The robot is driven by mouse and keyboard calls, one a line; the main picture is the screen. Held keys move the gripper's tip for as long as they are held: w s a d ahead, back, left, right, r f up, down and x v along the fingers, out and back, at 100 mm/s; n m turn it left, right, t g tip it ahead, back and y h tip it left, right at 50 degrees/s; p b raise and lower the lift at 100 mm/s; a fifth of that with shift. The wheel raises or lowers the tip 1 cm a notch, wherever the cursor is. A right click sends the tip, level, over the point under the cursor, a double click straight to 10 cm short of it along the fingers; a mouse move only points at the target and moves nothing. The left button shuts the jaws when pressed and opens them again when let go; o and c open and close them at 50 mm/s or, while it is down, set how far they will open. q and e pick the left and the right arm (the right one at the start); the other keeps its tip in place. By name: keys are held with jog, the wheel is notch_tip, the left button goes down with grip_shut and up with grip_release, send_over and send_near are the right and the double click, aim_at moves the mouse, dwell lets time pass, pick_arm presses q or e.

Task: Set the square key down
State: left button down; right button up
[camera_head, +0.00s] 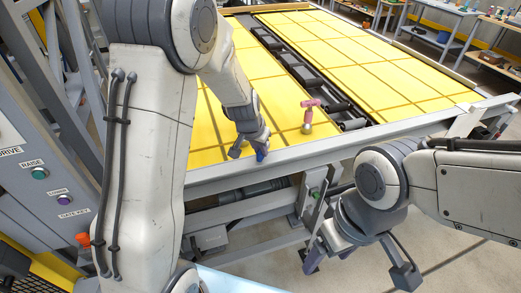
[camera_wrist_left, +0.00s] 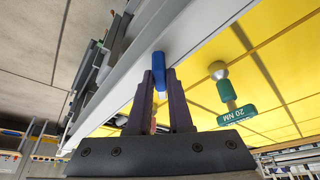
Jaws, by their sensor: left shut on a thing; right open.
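The blue key (camera_head: 261,156) is between the fingertips of my left gripper (camera_head: 249,150), low over the near edge of the yellow table. My left gripper is shut on it. In the left wrist view the blue key (camera_wrist_left: 158,68) extends beyond the fingertips (camera_wrist_left: 160,82), against the grey rail behind. Whether it touches the surface cannot be told, and its square end is not clearly seen. My right gripper (camera_head: 358,264) is open and empty, in front of the table and below its edge.
A pink-handled tool (camera_head: 309,103) stands on the yellow table (camera_head: 350,50) right of my left gripper. A green tool marked 20 NM (camera_wrist_left: 236,112) shows in the left wrist view. A grey rail (camera_head: 380,132) borders the table. A control panel (camera_head: 40,190) is at left.

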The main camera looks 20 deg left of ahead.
pick_arm(q)
jog(key=shift+f, duration=0.5)
jog(key=shift+f, duration=0.1)
jog(key=c, duration=0.8)
grip_release()
jog(key=shift+c, duration=0.2)
